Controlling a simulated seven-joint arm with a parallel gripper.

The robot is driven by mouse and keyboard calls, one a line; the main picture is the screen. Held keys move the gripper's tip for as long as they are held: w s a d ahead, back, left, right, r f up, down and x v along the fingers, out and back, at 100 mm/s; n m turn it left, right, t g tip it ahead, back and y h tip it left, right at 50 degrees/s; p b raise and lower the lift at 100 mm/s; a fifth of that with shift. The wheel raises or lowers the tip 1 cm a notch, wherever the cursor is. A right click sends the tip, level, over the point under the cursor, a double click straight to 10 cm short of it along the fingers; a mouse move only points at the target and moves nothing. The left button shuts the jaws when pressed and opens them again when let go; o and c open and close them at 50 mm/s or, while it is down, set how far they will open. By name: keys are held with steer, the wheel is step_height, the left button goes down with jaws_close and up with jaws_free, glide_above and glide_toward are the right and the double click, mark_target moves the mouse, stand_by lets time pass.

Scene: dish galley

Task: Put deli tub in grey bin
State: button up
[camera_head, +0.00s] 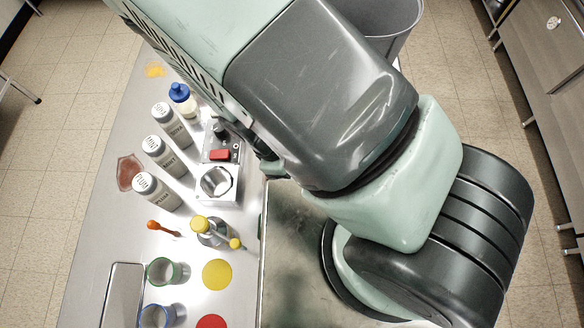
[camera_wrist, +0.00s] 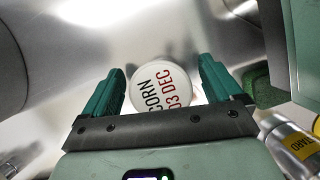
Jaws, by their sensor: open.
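The deli tub (camera_wrist: 160,88) shows in the wrist view as a round white lid marked "CORN 03 DEC". It lies between the two green fingers of my gripper (camera_wrist: 160,70), which is open. A gap shows at the right finger; the left finger is very close to the lid's edge, and I cannot tell whether it touches. In the head view my arm hides the tub and nearly all of my gripper. The grey bin (camera_head: 397,42) stands at the top of the head view, beyond my arm, partly hidden by it.
Labelled bottles (camera_head: 165,155), a blue-capped bottle (camera_head: 183,99), a metal holder (camera_head: 217,184) and cups (camera_head: 165,272) stand on the steel counter (camera_head: 105,215). In the wrist view a yellow-labelled container (camera_wrist: 290,142) and a green block (camera_wrist: 262,92) are right of the gripper.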

steer(key=shift+d+f, duration=0.15)
steer(key=shift+f, duration=0.3)
steer(key=c, duration=1.2)
steer(key=shift+r, duration=0.1)
